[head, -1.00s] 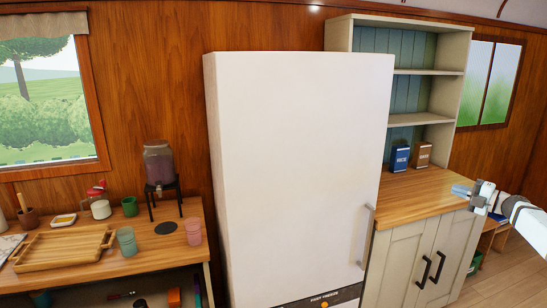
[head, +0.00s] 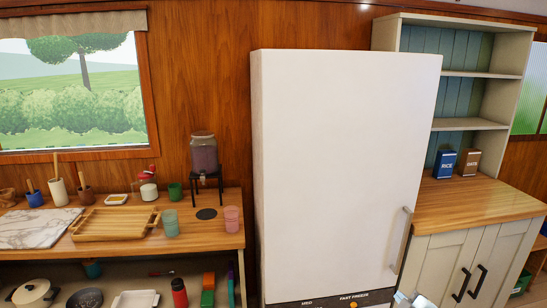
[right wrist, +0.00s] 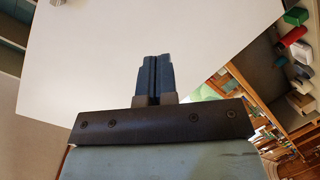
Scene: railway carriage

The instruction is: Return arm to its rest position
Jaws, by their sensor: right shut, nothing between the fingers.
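My right gripper (right wrist: 157,77) is shut and empty in the right wrist view, its two dark fingers together in front of a large white surface. In the head view only a small part of my right gripper (head: 403,299) shows at the bottom edge, in front of the lower part of the fridge (head: 340,160). The fridge is tall and white, with its door closed and a vertical handle on the right. My left gripper is not in view.
Left of the fridge, a wooden counter (head: 228,241) holds a tray (head: 115,223), cups and a drink dispenser (head: 203,155). On the right stands a cabinet (head: 445,252) with closed doors and two boxes on top.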

